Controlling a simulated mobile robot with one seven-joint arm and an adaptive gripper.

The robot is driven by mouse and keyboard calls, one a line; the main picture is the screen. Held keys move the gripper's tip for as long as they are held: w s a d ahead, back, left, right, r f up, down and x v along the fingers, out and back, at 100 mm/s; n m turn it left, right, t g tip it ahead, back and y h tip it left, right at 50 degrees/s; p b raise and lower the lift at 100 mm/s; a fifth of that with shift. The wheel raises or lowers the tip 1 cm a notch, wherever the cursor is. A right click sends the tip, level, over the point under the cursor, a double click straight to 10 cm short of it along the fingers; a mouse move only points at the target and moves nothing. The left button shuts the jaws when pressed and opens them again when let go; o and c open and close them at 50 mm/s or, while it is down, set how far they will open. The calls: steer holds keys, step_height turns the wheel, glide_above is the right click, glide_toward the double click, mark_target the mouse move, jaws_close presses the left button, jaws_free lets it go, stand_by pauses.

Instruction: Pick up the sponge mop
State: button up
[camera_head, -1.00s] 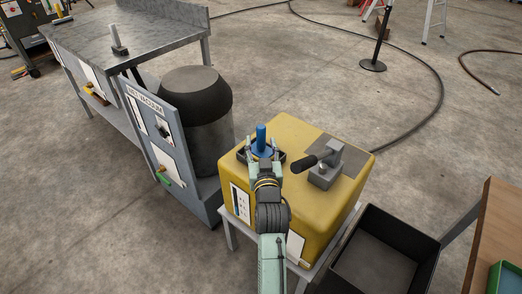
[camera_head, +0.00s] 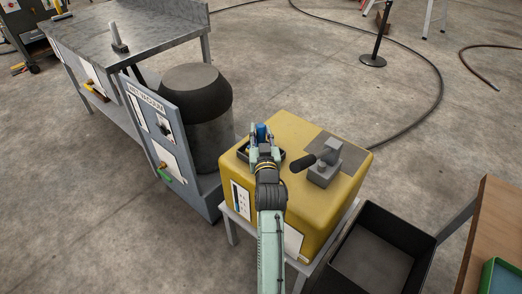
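The only thing I can take for the sponge mop is a blue upright piece (camera_head: 262,131) standing at a black tray (camera_head: 240,150) on top of a yellow machine (camera_head: 300,124). I see no sponge head; its lower part is hidden behind my gripper. My gripper (camera_head: 263,138) is at the blue piece, with one finger on its left and one on its right. The fingers stand apart, but I cannot tell whether they touch it.
A grey block with a black handle (camera_head: 324,165) stands on the yellow machine just right of my gripper. A grey panel with a dark drum (camera_head: 197,115) is to the left. An open black bin (camera_head: 375,255) and a wooden bench (camera_head: 497,225) are at right.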

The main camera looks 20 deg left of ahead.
jaws_close()
steer(key=shift+r, duration=0.2)
stand_by(0.5)
